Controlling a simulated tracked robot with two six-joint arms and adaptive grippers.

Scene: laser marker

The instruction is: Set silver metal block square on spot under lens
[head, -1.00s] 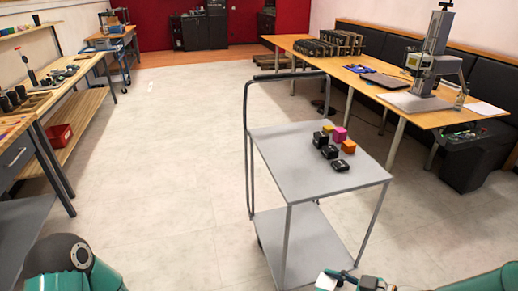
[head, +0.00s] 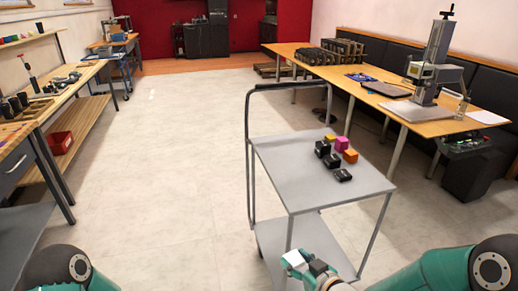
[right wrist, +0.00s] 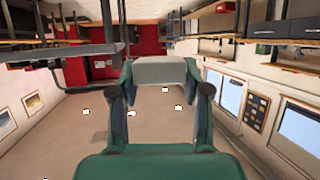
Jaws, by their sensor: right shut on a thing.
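The silver metal block (head: 294,257) is a pale, light-grey piece at the tip of my right gripper (head: 306,264), low in the head view in front of the cart. In the right wrist view the block (right wrist: 160,70) sits between the two fingers of the right gripper (right wrist: 160,82), which is shut on it. The laser marker (head: 434,62) stands on the long table at the right, far from the gripper. A flat grey plate (head: 408,110) lies at its foot; the spot under the lens is too small to make out. My left gripper is out of view.
A grey cart (head: 285,175) stands between the gripper and the long wooden table (head: 352,88). Several black, orange and magenta blocks lie on its top. A dark laptop-like slab (head: 385,89) lies beside the plate. The floor left of the cart is clear.

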